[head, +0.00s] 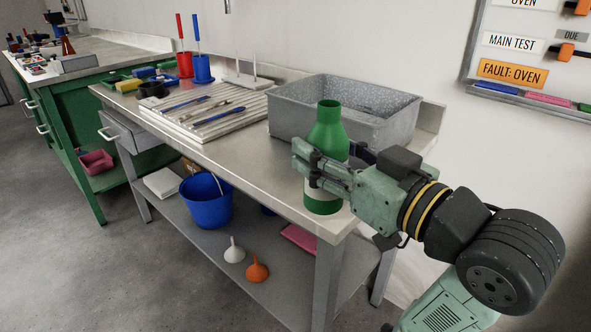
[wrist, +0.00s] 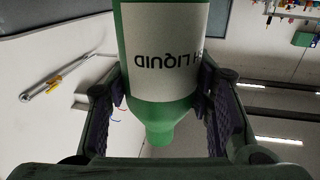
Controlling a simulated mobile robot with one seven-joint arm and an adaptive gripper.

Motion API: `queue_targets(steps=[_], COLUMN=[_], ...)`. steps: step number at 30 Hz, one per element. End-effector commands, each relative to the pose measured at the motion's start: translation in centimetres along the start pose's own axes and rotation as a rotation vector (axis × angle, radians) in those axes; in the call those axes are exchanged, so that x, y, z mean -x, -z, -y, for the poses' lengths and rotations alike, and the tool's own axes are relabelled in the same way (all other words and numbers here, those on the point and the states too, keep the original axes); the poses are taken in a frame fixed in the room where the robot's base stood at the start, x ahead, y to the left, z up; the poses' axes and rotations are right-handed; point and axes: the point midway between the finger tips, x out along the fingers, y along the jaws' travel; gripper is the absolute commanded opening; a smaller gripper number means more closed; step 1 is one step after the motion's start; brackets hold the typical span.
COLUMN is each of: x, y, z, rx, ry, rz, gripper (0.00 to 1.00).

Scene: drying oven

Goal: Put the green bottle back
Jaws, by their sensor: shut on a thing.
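The green bottle (head: 326,132) is upright at the front right corner of the metal bench (head: 262,146), in front of the grey basin. My gripper (head: 312,172) is shut on it, with the fingers around its middle. In the head view the bottle's base is at the bench top near the corner; I cannot tell whether it touches. In the wrist view the bottle (wrist: 163,105) stands between the two fingers, and its white label with dark lettering appears upside down.
The grey speckled basin (head: 388,122) stands right behind the bottle. A ribbed drying board (head: 225,115) with tools lies left of it. A blue bucket (head: 204,208) and funnels (head: 257,270) are on the lower shelf. The bench top left of the bottle is partly clear.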

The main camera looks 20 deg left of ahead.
Motion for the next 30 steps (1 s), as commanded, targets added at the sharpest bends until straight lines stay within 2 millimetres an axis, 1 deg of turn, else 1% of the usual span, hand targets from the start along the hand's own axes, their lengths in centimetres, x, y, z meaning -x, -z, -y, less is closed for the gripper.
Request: queue_targets(steps=[1, 3, 8, 10, 11, 12, 15, 18, 21, 26, 28, 30], x=[-0.6, -1.5, -3.8, -4.8, -5.7, -6.7, -9.0, -10.9, -12.1, -13.1, -14.0, -13.9], y=[0.6, 0.7, 0.6, 0.2, -0.4, -0.6, -0.8, -1.0, -1.1, -1.2, -1.3, -2.8], z=[-0.2, -0.7, -1.8, -2.2, -2.7, -3.1, -4.3, -5.3, -5.9, -6.5, -6.9, -6.9], rx=[-0.007, -0.010, -0.011, -0.008, -0.006, -0.005, -0.003, -0.003, -0.001, 0.000, -0.001, -0.005], ry=[0.002, 0.004, 0.004, 0.005, 0.005, 0.005, 0.005, 0.003, 0.002, 0.000, 0.002, 0.001], rz=[0.002, 0.003, 0.003, 0.004, 0.003, 0.002, 0.003, 0.002, 0.001, 0.000, 0.002, 0.003], gripper=[0.11, 0.11, 0.11, 0.11, 0.11, 0.11, 0.11, 0.11, 0.11, 0.11, 0.11, 0.11])
